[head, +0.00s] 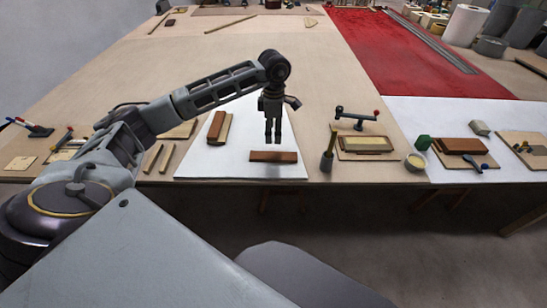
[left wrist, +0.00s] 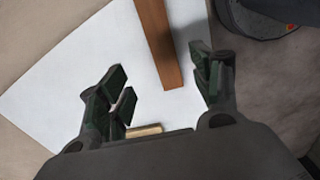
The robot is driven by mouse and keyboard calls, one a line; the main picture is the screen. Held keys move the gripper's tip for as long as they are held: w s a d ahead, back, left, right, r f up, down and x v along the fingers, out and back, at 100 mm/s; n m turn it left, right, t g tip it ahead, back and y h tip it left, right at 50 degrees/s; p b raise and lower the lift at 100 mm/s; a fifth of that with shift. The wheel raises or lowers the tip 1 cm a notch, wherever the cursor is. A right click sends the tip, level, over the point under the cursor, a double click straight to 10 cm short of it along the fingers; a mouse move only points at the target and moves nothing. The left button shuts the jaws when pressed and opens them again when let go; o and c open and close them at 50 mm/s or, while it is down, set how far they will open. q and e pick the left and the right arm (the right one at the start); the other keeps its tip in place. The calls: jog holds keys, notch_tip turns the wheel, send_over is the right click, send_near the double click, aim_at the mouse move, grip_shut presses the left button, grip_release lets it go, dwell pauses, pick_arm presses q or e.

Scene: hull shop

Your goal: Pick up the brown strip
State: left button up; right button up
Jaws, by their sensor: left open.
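The brown strip (head: 273,156) lies flat on a white sheet (head: 235,166) near the front edge of the table. In the left wrist view the brown strip (left wrist: 160,45) runs up from between my fingers to the top edge. My left gripper (head: 273,140) points down just above and behind the strip in the head view, open and empty. In the left wrist view its fingers (left wrist: 160,85) stand wide apart, with the strip's near end between them and closer to the right finger. My right gripper is in neither view.
A second brown piece beside a pale one (head: 218,127) lies on the sheet, left of my gripper. Pale sticks (head: 160,158) lie further left. A brush pot (head: 327,160) and a board with a clamp (head: 366,146) stand right. The table beyond is mostly clear.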

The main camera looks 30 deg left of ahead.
pick_arm(q)
send_over(274, 155)
jog(key=shift+w+a+f, duration=0.1)
jog(key=shift+w+f, duration=0.05)
jog(key=shift+f, duration=2.75)
jog(key=shift+s+f, duration=0.15)
jog(key=shift+f, duration=1.15)
jog(key=shift+s+f, duration=0.1)
jog(key=shift+f, duration=1.2)
jog(key=c, duration=1.1)
jog(key=shift+c, duration=0.2)
jog(key=shift+r, duration=0.1)
notch_tip(274, 155, up, 10)
